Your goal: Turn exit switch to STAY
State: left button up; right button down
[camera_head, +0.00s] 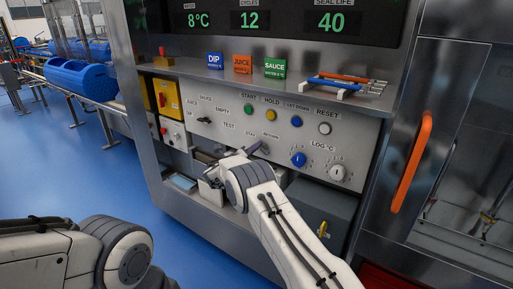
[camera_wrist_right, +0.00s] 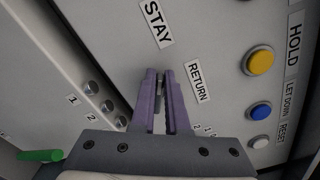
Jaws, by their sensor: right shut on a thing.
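The exit switch sits on the white control panel (camera_head: 300,130) between the STAY label (camera_head: 250,134) and the RETURN label (camera_head: 271,136). In the head view the switch is hidden behind my right gripper (camera_head: 260,149). In the right wrist view the STAY label (camera_wrist_right: 156,22) is above left of the fingertips and the RETURN label (camera_wrist_right: 196,82) is to their right. My right gripper (camera_wrist_right: 159,76) is shut on a small dark piece between its purple fingers, the switch's handle. Which label it points to cannot be told. My left gripper is out of view; only part of my left arm shows.
A yellow HOLD button (camera_head: 270,116), a green START button (camera_head: 247,110) and a blue knob (camera_head: 298,159) are close by on the panel. Small round buttons (camera_wrist_right: 91,88) show at left in the wrist view. An orange door handle (camera_head: 411,162) stands out at right.

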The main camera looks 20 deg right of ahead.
jog(key=shift+a, duration=0.15)
jog(key=c, duration=0.9)
grip_release()
jog(key=b+v, duration=0.1)
jog(key=v, duration=0.9)
jog(key=shift+s+a, duration=0.15)
